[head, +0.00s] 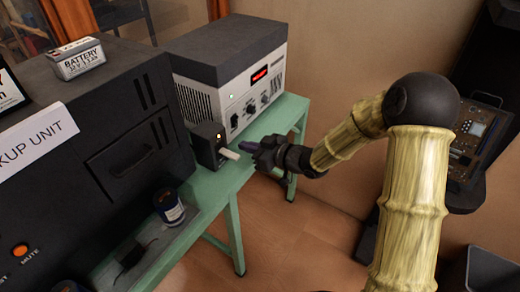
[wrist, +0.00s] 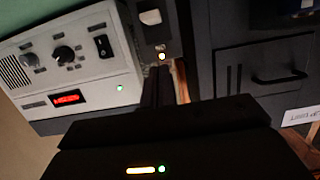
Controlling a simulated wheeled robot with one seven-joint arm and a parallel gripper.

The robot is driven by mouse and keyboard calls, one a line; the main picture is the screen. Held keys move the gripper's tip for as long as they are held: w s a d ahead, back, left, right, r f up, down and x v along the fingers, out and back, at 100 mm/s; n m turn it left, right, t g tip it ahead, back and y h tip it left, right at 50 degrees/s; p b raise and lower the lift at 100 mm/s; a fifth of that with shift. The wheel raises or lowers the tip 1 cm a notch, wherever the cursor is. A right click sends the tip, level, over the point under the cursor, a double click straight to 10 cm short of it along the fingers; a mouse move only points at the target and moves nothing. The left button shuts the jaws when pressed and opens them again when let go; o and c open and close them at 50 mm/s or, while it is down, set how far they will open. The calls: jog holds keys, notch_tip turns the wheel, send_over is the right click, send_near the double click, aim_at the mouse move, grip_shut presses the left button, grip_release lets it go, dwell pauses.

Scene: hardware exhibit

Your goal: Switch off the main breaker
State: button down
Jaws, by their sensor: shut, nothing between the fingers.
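The breaker looks to be the small dark box (head: 207,143) on the green table, with a white lever (head: 229,154) sticking out of its front and a small lit lamp above it. My gripper (head: 254,147) is shut and empty, just right of the lever's end in the head view. In the wrist view its fingertips (wrist: 160,72) point at the box near the lamp; contact cannot be told.
A grey and white instrument (head: 235,85) with a red display stands behind the box. A large black backup unit (head: 90,130) stands to its left. A dark can (head: 169,207) is on the table (head: 222,186) in front. Open floor lies right of the table.

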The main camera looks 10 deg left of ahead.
aim_at(223, 151)
jog(key=a+f, duration=0.1)
jog(key=f, duration=0.2)
jog(key=w+a+f, duration=0.1)
jog(key=shift+a+f, duration=0.3)
jog(key=shift+f, duration=0.05)
